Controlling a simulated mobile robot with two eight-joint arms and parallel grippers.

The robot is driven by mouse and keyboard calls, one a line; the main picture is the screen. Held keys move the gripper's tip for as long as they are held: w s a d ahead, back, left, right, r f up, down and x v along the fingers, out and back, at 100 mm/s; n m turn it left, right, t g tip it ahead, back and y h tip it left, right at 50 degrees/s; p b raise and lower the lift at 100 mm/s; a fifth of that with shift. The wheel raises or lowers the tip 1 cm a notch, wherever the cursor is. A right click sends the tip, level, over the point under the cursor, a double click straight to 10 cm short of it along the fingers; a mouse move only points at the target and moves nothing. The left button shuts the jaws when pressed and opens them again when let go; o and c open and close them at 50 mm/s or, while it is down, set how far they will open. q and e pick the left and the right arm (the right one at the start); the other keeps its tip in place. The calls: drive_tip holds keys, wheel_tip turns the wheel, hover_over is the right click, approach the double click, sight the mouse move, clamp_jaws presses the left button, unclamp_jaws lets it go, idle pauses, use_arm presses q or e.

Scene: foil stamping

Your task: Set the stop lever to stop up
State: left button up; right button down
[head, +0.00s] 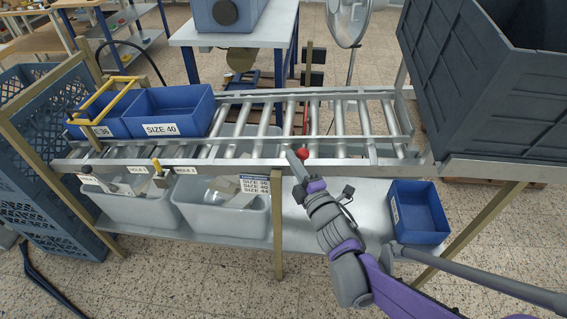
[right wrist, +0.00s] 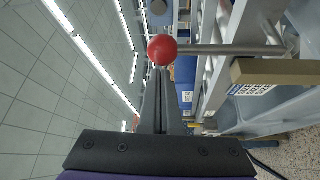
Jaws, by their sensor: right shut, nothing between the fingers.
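The stop lever is a metal rod (right wrist: 225,49) with a red ball knob (head: 302,153) at the front rail of the roller conveyor (head: 235,163). In the right wrist view the red knob (right wrist: 162,50) sits right at the ends of my fingers, and the rod runs from it toward the rail. My right gripper (head: 292,157) is shut and empty, its tips beside the knob in the head view. I cannot tell whether they touch it. The lever's base is hard to make out in the head view. My left gripper is not in view.
Two blue bins (head: 170,108) stand at the conveyor's left end. Grey tubs (head: 225,215) and a blue bin (head: 418,212) are on the shelf below. A large dark crate (head: 490,90) stands at the right. A small yellow-topped lever (head: 156,163) is on the front rail at left.

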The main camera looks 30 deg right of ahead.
drive_tip(key=shift+s+d+m+t, duration=0.3)
drive_tip(key=shift+s+d+m, duration=0.1)
drive_tip(key=shift+d, duration=0.1)
drive_tip(key=shift+w+r, duration=0.1)
drive_tip(key=shift+w, duration=0.05)
idle(0.3)
